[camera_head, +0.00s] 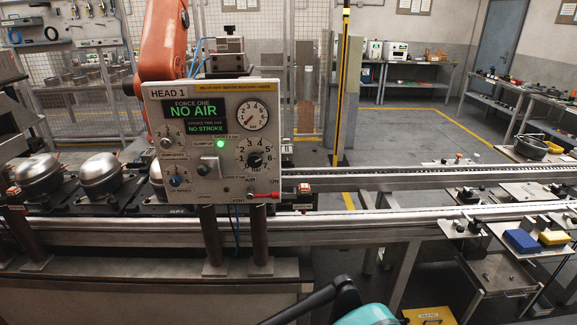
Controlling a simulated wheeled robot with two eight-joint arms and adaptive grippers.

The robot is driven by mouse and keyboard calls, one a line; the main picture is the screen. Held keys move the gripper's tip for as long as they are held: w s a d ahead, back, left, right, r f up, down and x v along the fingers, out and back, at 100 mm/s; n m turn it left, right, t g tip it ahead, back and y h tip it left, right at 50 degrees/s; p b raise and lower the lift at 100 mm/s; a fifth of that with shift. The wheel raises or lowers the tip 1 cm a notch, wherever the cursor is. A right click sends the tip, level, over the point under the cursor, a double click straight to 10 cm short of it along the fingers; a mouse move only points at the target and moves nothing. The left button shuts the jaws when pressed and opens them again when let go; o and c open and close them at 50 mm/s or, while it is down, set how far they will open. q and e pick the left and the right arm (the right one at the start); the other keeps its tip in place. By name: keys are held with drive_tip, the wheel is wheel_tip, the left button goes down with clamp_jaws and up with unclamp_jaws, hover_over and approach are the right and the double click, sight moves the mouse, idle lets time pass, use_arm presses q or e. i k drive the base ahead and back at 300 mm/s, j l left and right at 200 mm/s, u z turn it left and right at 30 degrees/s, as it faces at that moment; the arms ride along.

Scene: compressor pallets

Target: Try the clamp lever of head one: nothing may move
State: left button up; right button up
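The head one panel (212,142) stands left of centre, marked HEAD 1. Its dark display (195,117) reads NO AIR and NO STROKE in green. A black-handled lever (206,168) sits mid-panel under a small label that seems to read clamp; a green lamp (221,144) glows beside it. A gauge (253,116) is at top right, with a black dial (254,158) below it. A red-handled lever (266,195) lies level at bottom right, near the word VENT. Neither gripper shows; only black and teal parts of my arm rise at the bottom edge.
Silver domed compressors (101,175) sit on the line left of the panel. Conveyor rails (400,222) run right. An orange robot arm (165,45) stands behind the panel. Blue (522,241) and yellow (554,238) blocks lie at right. A yellow box (430,316) sits low.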

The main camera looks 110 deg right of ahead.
sight(203, 169)
drive_tip(key=z, duration=3.25)
